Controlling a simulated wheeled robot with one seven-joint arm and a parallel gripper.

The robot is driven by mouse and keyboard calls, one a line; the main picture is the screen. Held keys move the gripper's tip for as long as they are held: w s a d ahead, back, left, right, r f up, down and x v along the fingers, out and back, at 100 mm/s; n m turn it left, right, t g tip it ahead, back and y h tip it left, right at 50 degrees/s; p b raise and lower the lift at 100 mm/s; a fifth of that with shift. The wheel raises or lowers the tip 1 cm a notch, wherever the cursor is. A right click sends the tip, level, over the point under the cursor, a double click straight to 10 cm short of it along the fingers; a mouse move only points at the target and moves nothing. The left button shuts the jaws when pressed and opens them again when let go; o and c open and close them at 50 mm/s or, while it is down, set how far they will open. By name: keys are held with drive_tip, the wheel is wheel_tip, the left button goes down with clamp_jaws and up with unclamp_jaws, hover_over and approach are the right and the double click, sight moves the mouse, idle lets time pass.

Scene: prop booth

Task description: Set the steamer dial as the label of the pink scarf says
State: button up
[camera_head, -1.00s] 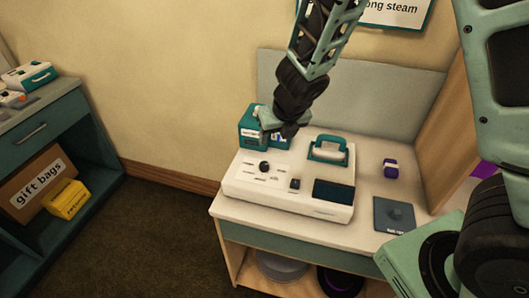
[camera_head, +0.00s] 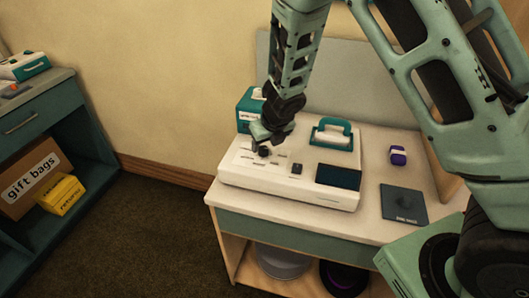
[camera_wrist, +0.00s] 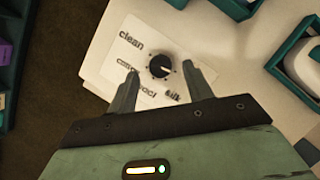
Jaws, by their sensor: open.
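The steamer (camera_head: 290,185) is a white box with a teal handle, standing on the table. Its dial (camera_wrist: 160,66) is a round black knob on a white panel with words around it; "clean" is readable, the others are blurred or partly covered. A pale mark shows on the knob, but I cannot tell which word it points to. The dial also shows in the head view (camera_head: 263,152). My gripper (camera_wrist: 160,72) is open and empty, its fingertips on either side of the dial; contact cannot be told. No pink scarf or label of it shows.
A teal box (camera_head: 246,104) stands behind the steamer. A small purple object (camera_head: 398,155) and a dark grey plate (camera_head: 403,203) lie to its right. A teal cabinet (camera_head: 85,125) at the left holds a "gift bags" carton (camera_head: 30,180) and a yellow box (camera_head: 62,194).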

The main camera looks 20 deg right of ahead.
sight(264, 151)
drive_tip(key=shift+x, duration=1.2)
drive_tip(key=c, duration=1)
